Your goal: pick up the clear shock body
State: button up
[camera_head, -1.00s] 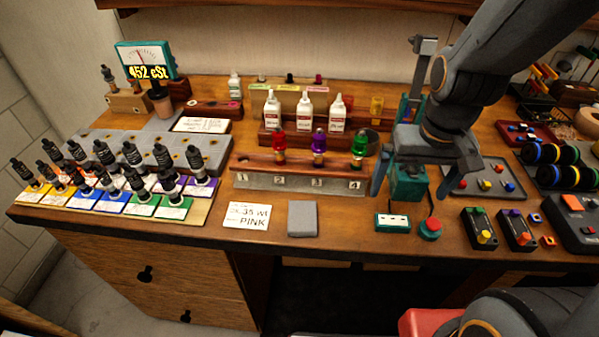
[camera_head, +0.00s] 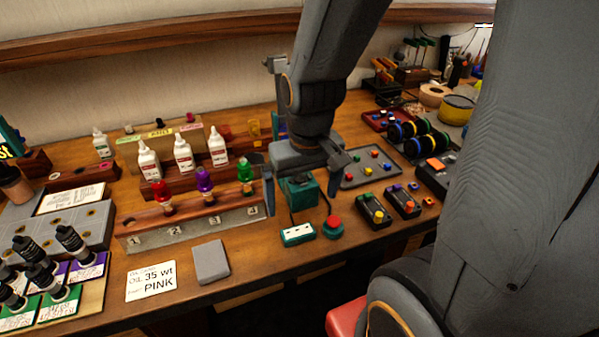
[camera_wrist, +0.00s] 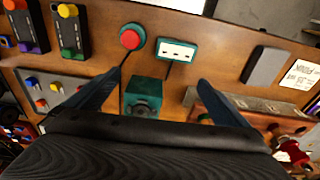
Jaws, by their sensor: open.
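I cannot pick out a clear shock body in either view. Red (camera_head: 161,192), purple (camera_head: 204,181) and green (camera_head: 245,170) shock bodies stand upright on the numbered wooden rack (camera_head: 190,226). The place above number 1 looks empty. My gripper (camera_head: 302,190) is open and empty, pointing down around a teal block-shaped device (camera_head: 299,193) right of the rack. In the wrist view, the open fingers (camera_wrist: 160,78) lie on either side of that device (camera_wrist: 143,97), which has a dark round top. Whether they touch it cannot be told.
A teal socket box (camera_head: 297,234) and a red button (camera_head: 333,226) sit in front of the device. A grey pad (camera_head: 210,262) and an oil card (camera_head: 150,281) lie left of them. White bottles (camera_head: 183,155) stand behind the rack. A parts tray (camera_head: 368,167) is to the right.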

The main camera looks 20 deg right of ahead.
jog(key=shift+w+r, duration=0.1)
jog(key=shift+w, duration=0.05)
jog(key=c, duration=0.6)
jog(key=w+r+m, duration=0.1)
jog(key=m, duration=0.1)
jog(key=w+d+r+m, duration=0.1)
jog(key=w+m, duration=0.1)
jog(key=shift+r+m, duration=0.3)
jog(key=shift+r, duration=0.1)
jog(key=c, duration=0.9)
jog(key=w+d+r+m+g, duration=0.1)
jog(key=w+d+r+m, duration=0.1)
jog(key=w+r+m, duration=0.5)
jog(key=shift+s+a+f+m+p, duration=0.1)
jog(key=shift+s+f+m+p, duration=0.35)
jog(key=shift+f, duration=0.95)
jog(key=shift+s+a+f+m+p, duration=0.1)
jog(key=shift+s+f+m+p, duration=0.35)
jog(key=shift+f, duration=0.9)
jog(key=shift+s+a+f+m+p, duration=0.1)
jog(key=shift+s+f+m+p, duration=0.15)
jog(key=shift+s+f, duration=0.8)
